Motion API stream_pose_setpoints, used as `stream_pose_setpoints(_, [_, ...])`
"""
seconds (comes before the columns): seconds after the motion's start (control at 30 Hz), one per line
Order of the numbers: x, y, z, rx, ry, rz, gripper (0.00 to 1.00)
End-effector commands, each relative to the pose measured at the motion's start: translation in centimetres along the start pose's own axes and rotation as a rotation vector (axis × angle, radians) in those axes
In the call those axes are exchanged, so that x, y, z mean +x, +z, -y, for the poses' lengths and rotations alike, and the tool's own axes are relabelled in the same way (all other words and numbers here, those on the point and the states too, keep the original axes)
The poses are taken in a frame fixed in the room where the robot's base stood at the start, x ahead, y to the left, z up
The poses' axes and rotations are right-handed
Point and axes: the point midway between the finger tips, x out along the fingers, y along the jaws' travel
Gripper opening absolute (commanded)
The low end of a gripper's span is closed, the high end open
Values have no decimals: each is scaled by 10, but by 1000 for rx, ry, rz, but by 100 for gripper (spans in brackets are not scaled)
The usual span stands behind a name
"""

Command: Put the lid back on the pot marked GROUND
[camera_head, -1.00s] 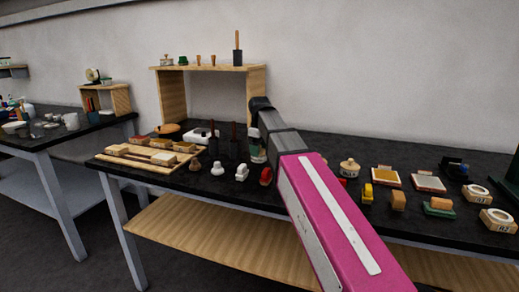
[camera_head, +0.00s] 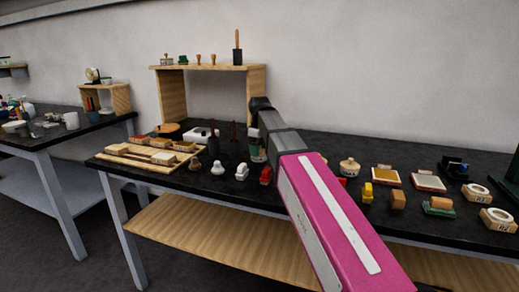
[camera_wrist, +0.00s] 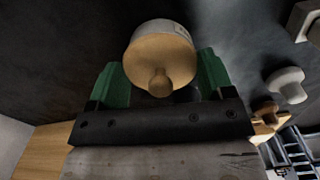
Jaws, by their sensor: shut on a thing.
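In the wrist view, my gripper (camera_wrist: 160,66) has a green finger on either side of a round tan lid (camera_wrist: 140,58) and is shut on it. The lid's knob points back toward the camera. A white pot wall (camera_wrist: 172,29) with small dark marks I cannot read shows just past the lid. I cannot tell whether the lid is fully seated on it. In the head view, my gripper (camera_head: 258,150) is low over the dark table, partly hidden by my arm. Another pale lidded pot (camera_head: 349,168) stands to the right; its marking is unreadable.
The dark table (camera_head: 325,145) holds stamps, blocks and pads. A wooden tray (camera_head: 125,160) with blocks lies left of my gripper, near a wooden shelf (camera_head: 172,95). White stampers (camera_head: 217,168) and a red one (camera_head: 266,175) stand close by. Several items line the right side.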

Motion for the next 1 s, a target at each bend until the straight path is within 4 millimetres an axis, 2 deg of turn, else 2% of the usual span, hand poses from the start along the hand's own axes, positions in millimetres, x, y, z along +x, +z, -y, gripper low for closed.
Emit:
stream_pose_setpoints(0.27, [0, 0, 0, 0, 0, 0, 52])
stream_pose_setpoints(0.3, [0, 0, 0, 0, 0, 0, 81])
stream_pose_setpoints(0.37, [0, 0, 0, 0, 0, 0, 100])
stream_pose_setpoints(0.77, [0, 0, 0, 0, 0, 0, 100])
stream_pose_setpoints(1.0, [-9, 0, 0, 0, 0, 0, 100])
